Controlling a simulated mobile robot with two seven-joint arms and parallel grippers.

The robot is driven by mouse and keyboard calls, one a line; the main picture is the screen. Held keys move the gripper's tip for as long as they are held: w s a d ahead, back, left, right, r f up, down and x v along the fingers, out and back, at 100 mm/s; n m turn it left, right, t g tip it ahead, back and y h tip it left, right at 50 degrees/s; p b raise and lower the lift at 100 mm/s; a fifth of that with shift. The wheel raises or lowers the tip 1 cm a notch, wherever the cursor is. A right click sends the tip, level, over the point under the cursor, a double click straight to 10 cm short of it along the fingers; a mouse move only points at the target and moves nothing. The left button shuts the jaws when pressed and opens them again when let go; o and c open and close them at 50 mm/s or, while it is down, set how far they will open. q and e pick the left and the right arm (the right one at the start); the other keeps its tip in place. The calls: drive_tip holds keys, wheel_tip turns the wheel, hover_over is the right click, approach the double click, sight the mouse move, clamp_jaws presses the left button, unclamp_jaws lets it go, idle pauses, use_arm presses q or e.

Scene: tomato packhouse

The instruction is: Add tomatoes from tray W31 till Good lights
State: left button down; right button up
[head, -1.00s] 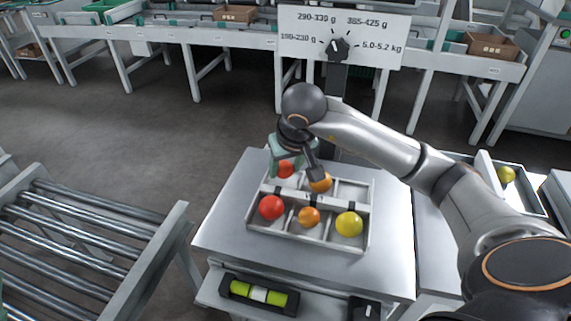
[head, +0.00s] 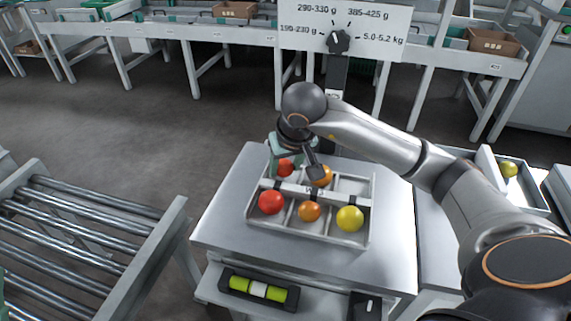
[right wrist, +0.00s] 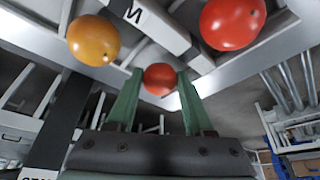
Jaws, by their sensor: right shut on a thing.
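A grey divided tray (head: 333,239) stands on the steel scale-like stand. Its front row holds a red tomato (head: 271,202), an orange tomato (head: 309,211) and a yellow tomato (head: 350,218). Its back row holds a red tomato (head: 285,168) at left and an orange tomato (head: 322,176) in the middle; the back right compartment is empty. My right gripper (right wrist: 160,77) is shut on the back left red tomato, which shows between its green fingers in the right wrist view (right wrist: 161,80). The tray's label is only partly legible. My left gripper is not identifiable.
A yellow-green tomato (head: 509,169) lies in another tray at right. A roller conveyor (head: 85,235) is at left.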

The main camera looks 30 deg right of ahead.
drive_tip(key=shift+f+b, duration=0.4)
drive_tip(key=shift+f, duration=0.15)
drive_tip(key=o, duration=1)
drive_tip(key=c, duration=0.3)
drive_tip(key=shift+c, duration=0.2)
drive_tip(key=shift+r+p, duration=2.75)
drive_tip(key=shift+r, duration=0.85)
drive_tip(key=shift+f, duration=0.1)
